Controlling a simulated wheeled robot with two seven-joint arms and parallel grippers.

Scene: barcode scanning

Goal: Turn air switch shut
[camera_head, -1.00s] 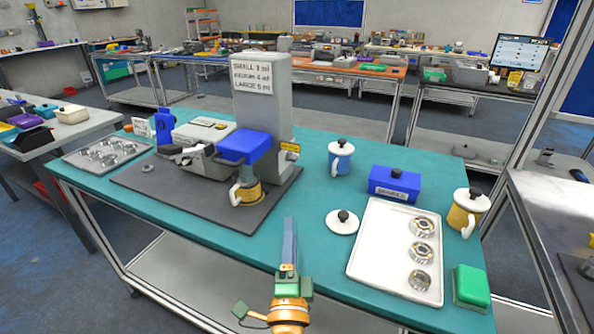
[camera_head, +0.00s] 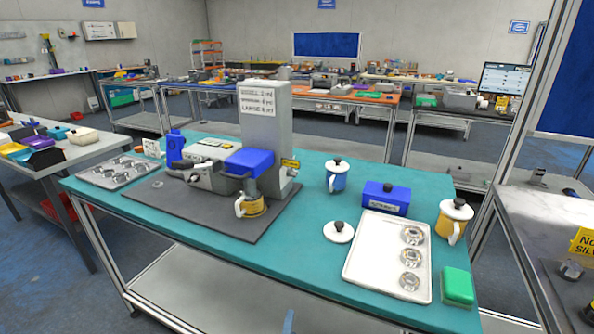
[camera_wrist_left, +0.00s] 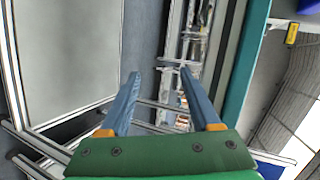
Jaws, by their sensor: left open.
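No part that I can clearly pick out as an air switch shows. The grey machine (camera_head: 265,125) with a blue head (camera_head: 249,161) stands on a dark mat on the teal table. A yellow cup (camera_head: 252,207) with a white handle is under the blue head. A grey box (camera_head: 207,160) with a dark lever on its front stands to its left. My left gripper (camera_wrist_left: 168,88) is open and empty in the left wrist view, near the teal table edge. In the head view only a blue fingertip (camera_head: 289,322) shows at the bottom edge. My right gripper is not seen.
On the table's right are a white tray (camera_head: 357,257) with round metal parts, a green block (camera_head: 457,286), a blue box (camera_head: 386,197), two lidded mugs (camera_head: 337,176) (camera_head: 453,221) and a loose lid (camera_head: 339,231). The table front (camera_head: 290,265) is clear.

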